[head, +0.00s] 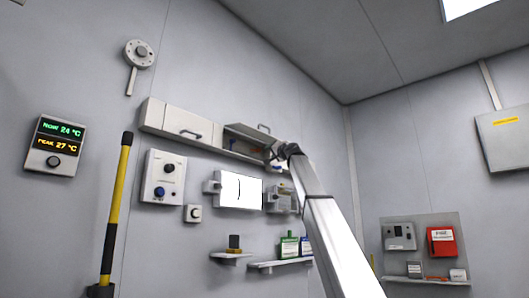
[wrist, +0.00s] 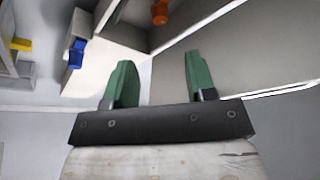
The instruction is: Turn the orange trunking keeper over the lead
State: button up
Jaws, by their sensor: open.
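In the wrist view a small orange piece (wrist: 160,12), which looks like the keeper, sits at the top edge, on or against a grey surface. It is partly cut off, so I cannot tell how it is turned. I cannot make out a lead near it. My gripper (wrist: 157,72) has two green fingers, spread wide with nothing between them. The orange piece lies beyond the fingertips, apart from them. In the head view my gripper end is small and dark beside the wall cabinet, and the orange piece does not show clearly there.
A blue piece (wrist: 77,53) and a yellow piece (wrist: 21,44) are at the left in the wrist view. In the head view a wall cabinet (head: 183,124) has an open compartment near my arm. A white screen (head: 240,191) and a shelf (head: 280,264) are below.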

aim_at(260, 150)
jog(key=x, duration=1)
jog(key=shift+w+a+r, duration=0.1)
jog(key=shift+w+a, duration=0.15)
jog(key=shift+w, duration=0.1)
jog(key=c, duration=0.9)
